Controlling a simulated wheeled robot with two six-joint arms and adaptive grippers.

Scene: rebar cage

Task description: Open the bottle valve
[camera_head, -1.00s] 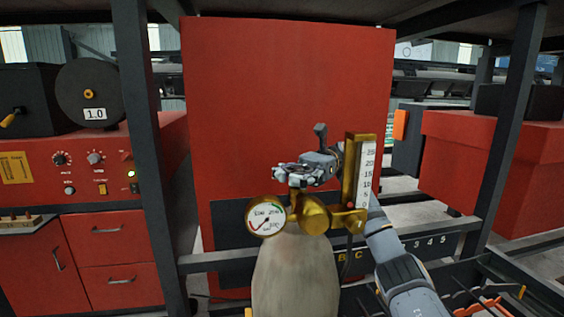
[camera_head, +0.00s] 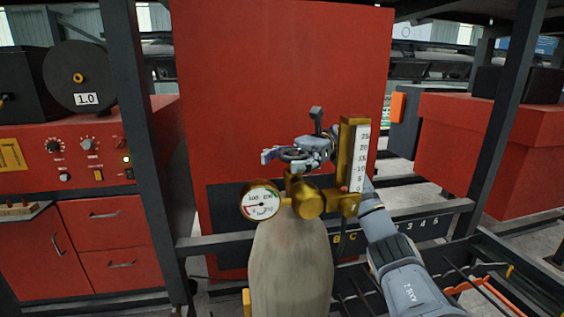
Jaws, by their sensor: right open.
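A grey gas bottle (camera_head: 291,265) stands upright in the middle of the camera_head view, with a brass regulator (camera_head: 309,202) at its top. A round dial gauge (camera_head: 262,203) is on the regulator's left and an upright brass flow meter (camera_head: 354,158) with a scale is on its right. The bottle valve's dark handwheel (camera_head: 293,154) sits above the regulator. My right gripper (camera_head: 283,157) reaches in from behind the flow meter and is open, with its fingers at the handwheel. Whether they touch it I cannot tell. My left gripper is not in view.
A tall red panel (camera_head: 280,70) stands behind the bottle. Dark frame posts (camera_head: 135,120) rise on both sides. A red welding machine (camera_head: 75,150) with a wire spool is at left, and a red box (camera_head: 458,145) at right. The flow meter stands close to my right arm.

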